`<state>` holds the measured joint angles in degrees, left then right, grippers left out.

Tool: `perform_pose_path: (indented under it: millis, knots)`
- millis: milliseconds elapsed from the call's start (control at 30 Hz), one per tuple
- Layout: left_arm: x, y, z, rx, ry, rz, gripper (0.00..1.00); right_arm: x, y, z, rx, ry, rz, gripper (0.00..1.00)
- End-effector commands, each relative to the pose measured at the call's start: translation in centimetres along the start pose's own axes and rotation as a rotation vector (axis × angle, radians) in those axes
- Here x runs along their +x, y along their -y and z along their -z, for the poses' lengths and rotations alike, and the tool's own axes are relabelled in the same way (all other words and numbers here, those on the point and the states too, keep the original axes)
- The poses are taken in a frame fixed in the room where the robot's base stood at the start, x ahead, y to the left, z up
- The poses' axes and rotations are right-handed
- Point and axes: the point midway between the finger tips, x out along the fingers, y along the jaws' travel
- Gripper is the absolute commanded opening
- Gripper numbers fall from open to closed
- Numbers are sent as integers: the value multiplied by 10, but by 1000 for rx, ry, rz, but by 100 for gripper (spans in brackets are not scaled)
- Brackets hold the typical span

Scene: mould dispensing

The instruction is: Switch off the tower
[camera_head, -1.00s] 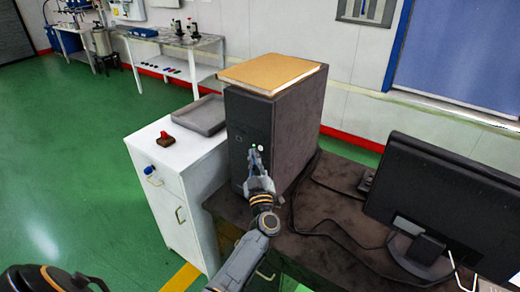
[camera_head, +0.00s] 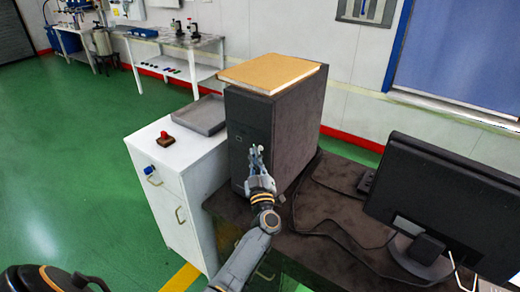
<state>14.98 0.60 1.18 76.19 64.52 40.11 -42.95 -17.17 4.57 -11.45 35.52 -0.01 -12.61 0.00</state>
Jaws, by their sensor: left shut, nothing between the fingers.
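The black computer tower (camera_head: 300,125) stands upright on the dark desk, its front panel facing left and toward me. My left gripper (camera_head: 257,151) is shut and empty. No green light shows on the panel. My right gripper is not in view.
A tan book or box (camera_head: 270,71) lies on top of the tower. A monitor (camera_head: 440,200) stands on the desk (camera_head: 330,230) at right, with cables between. At left, a white cabinet (camera_head: 180,165) holds a grey tray (camera_head: 201,115) and a red-topped item (camera_head: 166,139).

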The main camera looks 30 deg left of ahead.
Motion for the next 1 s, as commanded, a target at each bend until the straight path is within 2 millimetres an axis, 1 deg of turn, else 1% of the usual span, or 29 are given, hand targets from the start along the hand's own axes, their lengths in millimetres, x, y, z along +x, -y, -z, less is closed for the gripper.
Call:
perform_pose_path:
  millis: [1000]
  knots:
    - [7,-5,-5,0,0,0,0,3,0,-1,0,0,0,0]
